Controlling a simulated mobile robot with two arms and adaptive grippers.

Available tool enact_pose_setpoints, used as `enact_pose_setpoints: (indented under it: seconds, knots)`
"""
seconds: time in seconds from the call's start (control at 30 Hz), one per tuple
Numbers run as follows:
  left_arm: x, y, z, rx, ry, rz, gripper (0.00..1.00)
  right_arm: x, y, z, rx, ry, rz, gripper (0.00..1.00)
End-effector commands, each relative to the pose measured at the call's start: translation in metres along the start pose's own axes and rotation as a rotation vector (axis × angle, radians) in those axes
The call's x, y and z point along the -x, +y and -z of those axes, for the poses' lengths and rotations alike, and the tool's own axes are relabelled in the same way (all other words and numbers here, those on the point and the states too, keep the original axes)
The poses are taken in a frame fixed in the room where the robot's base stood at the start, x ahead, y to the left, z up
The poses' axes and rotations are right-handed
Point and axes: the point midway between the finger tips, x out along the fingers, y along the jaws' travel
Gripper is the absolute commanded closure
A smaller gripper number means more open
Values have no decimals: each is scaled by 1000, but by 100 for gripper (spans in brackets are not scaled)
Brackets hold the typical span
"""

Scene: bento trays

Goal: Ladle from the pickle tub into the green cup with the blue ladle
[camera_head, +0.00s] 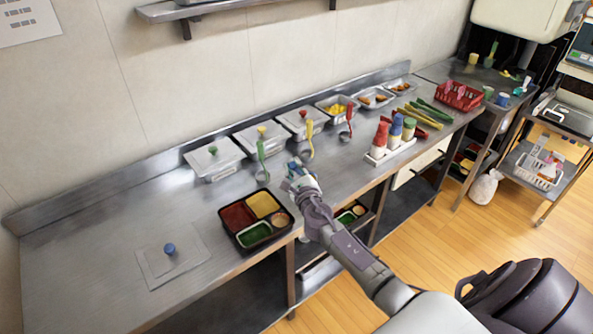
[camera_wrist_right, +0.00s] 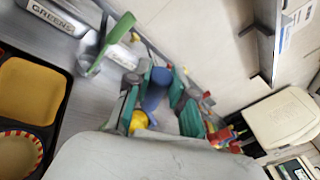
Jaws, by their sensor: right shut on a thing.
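My right gripper (camera_head: 294,172) is shut on a blue cylindrical handle, apparently the blue ladle (camera_wrist_right: 157,88), beside the black bento tray at the counter's front. The ladle's bowl is not clear in either view. An open steel tub (camera_head: 337,119) with yellow pieces, possibly the pickle tub, stands in the back row; its label is unreadable. The bento tray (camera_head: 225,224) has red, yellow and green sections and a small round cup (camera_head: 280,219). A green cup (camera_head: 488,92) stands on the right-hand side table. My left gripper is out of view.
Lidded tubs (camera_head: 214,159) line the back, with green (camera_head: 262,160), yellow (camera_head: 309,140) and red (camera_head: 349,122) ladles in front. A lid with a blue knob (camera_head: 170,249) lies at left. A bottle caddy (camera_head: 391,150) stands to the right. The left counter is mostly clear.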

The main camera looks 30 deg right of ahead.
Motion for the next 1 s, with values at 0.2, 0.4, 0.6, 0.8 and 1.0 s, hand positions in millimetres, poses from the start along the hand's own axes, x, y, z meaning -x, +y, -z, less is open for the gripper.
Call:
enact_pose_setpoints:
  seconds: [0.2, 0.4, 0.6, 0.8, 1.0]
  knots:
    - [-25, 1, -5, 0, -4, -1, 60, 4, 11, 5, 46, -31, 21, 100]
    - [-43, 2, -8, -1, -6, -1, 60, 9, 18, 6, 90, -58, 37, 100]
    - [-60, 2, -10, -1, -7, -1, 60, 13, 26, 9, 133, -84, 56, 100]
    - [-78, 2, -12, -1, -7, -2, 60, 16, 34, 12, 176, -111, 73, 100]
    - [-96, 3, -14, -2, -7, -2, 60, 20, 42, 16, 222, -138, 92, 100]
